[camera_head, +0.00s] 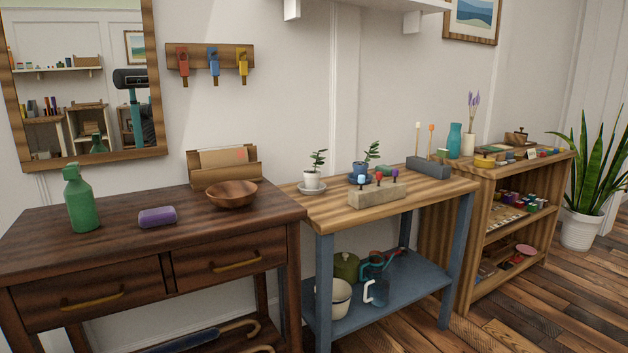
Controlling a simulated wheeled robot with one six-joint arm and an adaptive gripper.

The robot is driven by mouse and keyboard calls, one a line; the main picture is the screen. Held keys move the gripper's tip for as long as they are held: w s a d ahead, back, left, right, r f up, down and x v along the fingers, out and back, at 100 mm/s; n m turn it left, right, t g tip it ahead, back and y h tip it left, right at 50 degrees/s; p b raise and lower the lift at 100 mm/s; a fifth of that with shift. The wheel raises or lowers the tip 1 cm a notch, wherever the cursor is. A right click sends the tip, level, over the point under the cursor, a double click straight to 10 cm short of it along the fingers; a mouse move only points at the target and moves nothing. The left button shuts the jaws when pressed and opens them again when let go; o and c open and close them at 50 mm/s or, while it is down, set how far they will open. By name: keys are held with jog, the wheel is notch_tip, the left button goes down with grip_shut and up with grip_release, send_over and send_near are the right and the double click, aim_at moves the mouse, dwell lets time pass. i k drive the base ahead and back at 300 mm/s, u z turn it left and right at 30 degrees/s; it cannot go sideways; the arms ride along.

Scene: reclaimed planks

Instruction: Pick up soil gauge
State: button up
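A pale rectangular block (377,197) sits on the light wooden top of the blue-legged bench (440,189). Three small stemmed pieces stand upright in it: a light blue-topped one (361,180), a red-topped one (379,175) and a purple-topped one (395,174). They may be soil gauges, but they are too small to tell for sure. My gripper is not in view.
Two potted plants, one white-potted (313,180) and one blue-potted (361,169), stand behind and left of the block. A grey holder (428,167) with upright sticks is behind right. A dark dresser (90,244) adjoins left, an open shelf (437,228) right. The bench's front right top is clear.

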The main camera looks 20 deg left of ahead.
aim_at(442, 153)
jog(key=z, duration=0.65)
jog(key=i, duration=1.7)
jog(key=u, duration=0.3)
jog(key=i, duration=1.2)
jog(key=u, duration=0.7)
